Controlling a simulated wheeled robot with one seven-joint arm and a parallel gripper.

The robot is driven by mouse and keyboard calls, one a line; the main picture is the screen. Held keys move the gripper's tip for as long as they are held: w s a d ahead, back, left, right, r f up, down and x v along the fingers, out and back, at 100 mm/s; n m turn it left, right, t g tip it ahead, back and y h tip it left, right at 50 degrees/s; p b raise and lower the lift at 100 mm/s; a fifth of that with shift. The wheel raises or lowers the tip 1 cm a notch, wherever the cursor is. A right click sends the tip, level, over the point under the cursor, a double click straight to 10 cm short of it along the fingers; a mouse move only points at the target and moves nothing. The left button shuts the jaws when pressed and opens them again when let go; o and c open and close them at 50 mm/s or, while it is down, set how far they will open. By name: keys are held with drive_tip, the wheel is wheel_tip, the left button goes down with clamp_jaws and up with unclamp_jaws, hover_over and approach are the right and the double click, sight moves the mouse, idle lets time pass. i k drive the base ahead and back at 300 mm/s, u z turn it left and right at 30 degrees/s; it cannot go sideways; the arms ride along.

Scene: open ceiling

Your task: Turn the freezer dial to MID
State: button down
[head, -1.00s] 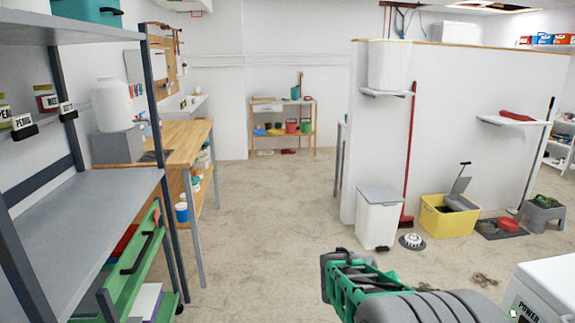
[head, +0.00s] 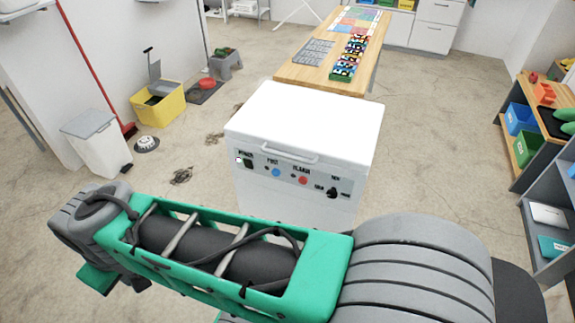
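The freezer (head: 303,127) is a white chest with a lid handle, standing in the middle of the head view. Its control panel (head: 290,175) faces me and carries a POWER switch, a blue button, a red button and a black dial. The dial (head: 332,193) is at the panel's right end, with small labels around it that are too small to read surely. My green and grey arm crosses the lower part of the view, in front of the freezer's lower body. The arm's far end is at the left, apart from the freezer; I cannot make out the gripper's fingers.
A wooden table (head: 297,72) with coloured items stands behind the freezer. A yellow bin (head: 160,112), a white bin (head: 95,145) and a grey step stool (head: 226,66) are at the left. Shelves (head: 515,145) stand at the right. The floor between is mostly clear.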

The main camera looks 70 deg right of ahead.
sight(332, 193)
drive_tip(key=z, duration=2.8)
drive_tip(key=k, duration=0.5)
drive_tip(key=u, duration=1.9)
drive_tip(key=i, duration=1.05)
drive_tip(key=z, duration=1.5)
